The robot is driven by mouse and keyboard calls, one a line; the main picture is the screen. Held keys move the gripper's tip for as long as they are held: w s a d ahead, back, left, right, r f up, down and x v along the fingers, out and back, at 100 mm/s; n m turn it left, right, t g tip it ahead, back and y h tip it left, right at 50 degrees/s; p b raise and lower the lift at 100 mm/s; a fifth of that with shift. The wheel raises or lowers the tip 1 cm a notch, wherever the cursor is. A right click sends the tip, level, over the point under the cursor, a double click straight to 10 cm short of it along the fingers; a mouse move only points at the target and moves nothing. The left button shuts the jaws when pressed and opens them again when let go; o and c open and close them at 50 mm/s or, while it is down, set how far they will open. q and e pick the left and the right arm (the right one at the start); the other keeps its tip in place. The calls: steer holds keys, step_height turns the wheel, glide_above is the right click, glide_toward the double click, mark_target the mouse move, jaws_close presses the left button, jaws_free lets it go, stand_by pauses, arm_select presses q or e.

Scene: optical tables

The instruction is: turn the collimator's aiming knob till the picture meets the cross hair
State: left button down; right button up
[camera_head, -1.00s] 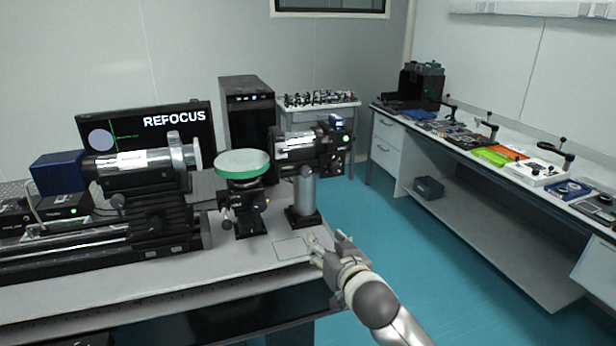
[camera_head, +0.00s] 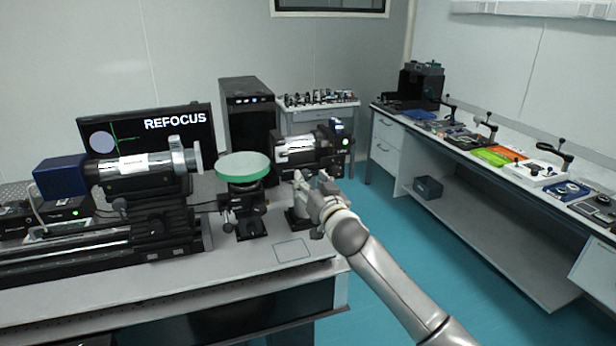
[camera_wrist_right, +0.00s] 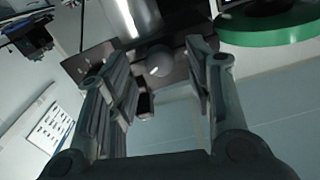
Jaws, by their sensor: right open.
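The collimator (camera_head: 296,147), a silver and black tube, stands on a post at the table's right end. My right gripper (camera_head: 312,180) is just below it, in front of the post, open. In the right wrist view a rounded grey knob (camera_wrist_right: 158,61) shows between the open fingers (camera_wrist_right: 163,75), apart from both as far as I can tell; a silver tube is above it. The monitor (camera_head: 183,140) reads "REFOCUS". Its pale round picture (camera_head: 102,141) lies left of the green cross hair (camera_head: 119,138), not centred on it. My left gripper is not in view.
A green-rimmed disc (camera_head: 243,167) on a small mount stands left of the collimator. A long instrument with a blue box (camera_head: 60,175) fills the table's left side. The table's front right corner, with an outlined square (camera_head: 292,250), is bare. A side bench (camera_head: 500,170) is to the right.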

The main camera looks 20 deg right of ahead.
mark_target(306, 175)
steer(key=shift+w, duration=1.3)
steer(key=shift+c, duration=0.2)
steer(key=c, duration=1)
